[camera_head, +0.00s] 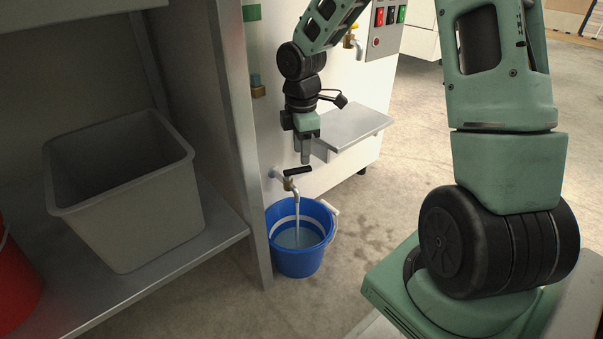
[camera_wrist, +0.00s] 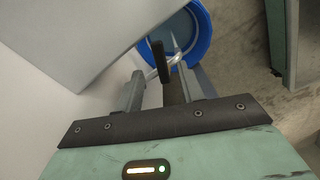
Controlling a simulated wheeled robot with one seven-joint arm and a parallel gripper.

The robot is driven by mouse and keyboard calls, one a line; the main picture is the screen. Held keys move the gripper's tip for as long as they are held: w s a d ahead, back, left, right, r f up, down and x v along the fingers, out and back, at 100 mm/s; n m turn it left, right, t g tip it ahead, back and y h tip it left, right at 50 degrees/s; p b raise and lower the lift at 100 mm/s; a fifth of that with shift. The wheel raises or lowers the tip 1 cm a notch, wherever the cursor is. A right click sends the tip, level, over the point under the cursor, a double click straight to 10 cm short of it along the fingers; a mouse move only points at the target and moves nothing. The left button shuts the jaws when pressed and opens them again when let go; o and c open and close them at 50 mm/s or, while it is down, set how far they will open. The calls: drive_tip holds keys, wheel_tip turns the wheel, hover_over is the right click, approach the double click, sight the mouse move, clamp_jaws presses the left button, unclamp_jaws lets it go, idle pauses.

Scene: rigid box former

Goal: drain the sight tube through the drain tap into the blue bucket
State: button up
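The blue bucket (camera_head: 284,258) stands on the floor under the drain tap (camera_head: 289,184), with some water in it. A thin stream runs from the tap's spout into the bucket. The tap's black handle (camera_head: 297,171) is just below my gripper (camera_head: 305,160), which points down. In the wrist view, my gripper (camera_wrist: 154,95) has its two fingers apart, with the black handle (camera_wrist: 160,58) showing beyond the gap. The bucket (camera_wrist: 205,42) is behind it. A brass fitting (camera_head: 258,91) on the white panel may belong to the sight tube; its liquid level cannot be made out.
A grey metal shelf (camera_head: 350,127) juts from the white machine beside my gripper. A grey bin (camera_head: 130,205) and a red bucket (camera_head: 14,285) stand on the rack at left.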

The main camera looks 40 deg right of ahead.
sight(302, 168)
drive_tip(key=shift+f+b, duration=1.1)
drive_tip(key=shift+f, duration=1)
clamp_jaws()
